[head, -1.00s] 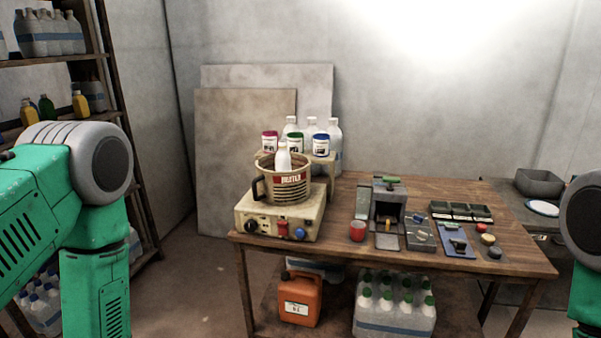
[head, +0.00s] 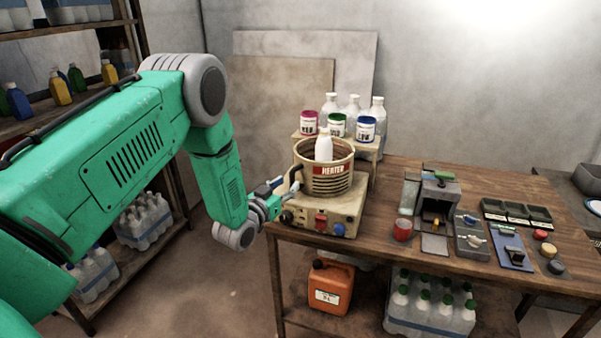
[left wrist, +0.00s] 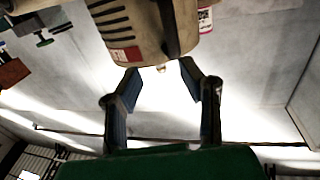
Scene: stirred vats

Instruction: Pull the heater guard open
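The heater guard (head: 338,181) is a cream ribbed cylinder with a red HEATER label, standing on a cream base box (head: 318,214) at the table's left end. A white bottle (head: 323,146) stands inside it. Its dark handle (head: 296,176) is on the guard's left side. My left gripper (head: 281,184) is just left of the handle. In the left wrist view the gripper (left wrist: 160,74) is open and empty, with the guard (left wrist: 115,22) and its dark handle (left wrist: 176,25) beyond the fingertips. My right gripper is not in view.
The wooden table (head: 385,220) also bears a grey device (head: 432,205), a red jar (head: 402,229) and small trays. Labelled jars and clear bottles stand on a stand behind the guard. An orange canister (head: 330,287) is below. A shelf stands at left.

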